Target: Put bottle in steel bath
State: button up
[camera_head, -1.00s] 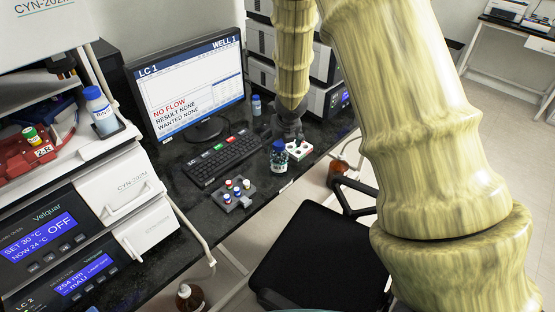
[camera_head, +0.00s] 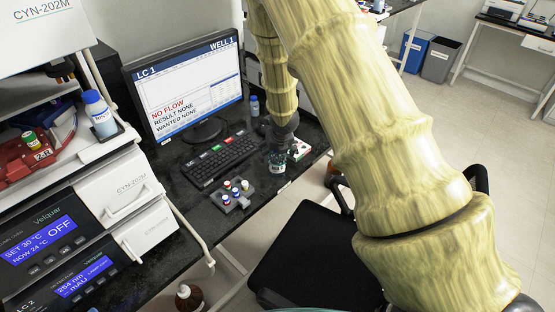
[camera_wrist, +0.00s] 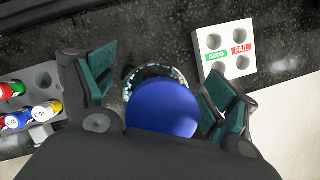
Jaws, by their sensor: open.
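In the wrist view the blue cap (camera_wrist: 163,108) lies between the two open green-padded fingers of my gripper (camera_wrist: 160,90). Contact with the fingers cannot be made out.
A white GOOD/FAIL block (camera_wrist: 228,54) stands close to the right of the bottle. A grey vial rack (camera_head: 233,196) is to the left, with a keyboard (camera_head: 220,160) and monitor (camera_head: 187,87) behind. A black chair (camera_head: 310,255) stands in front of the bench.

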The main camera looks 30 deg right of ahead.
jog(key=c, duration=1.6)
jog(key=shift+o, duration=0.2)
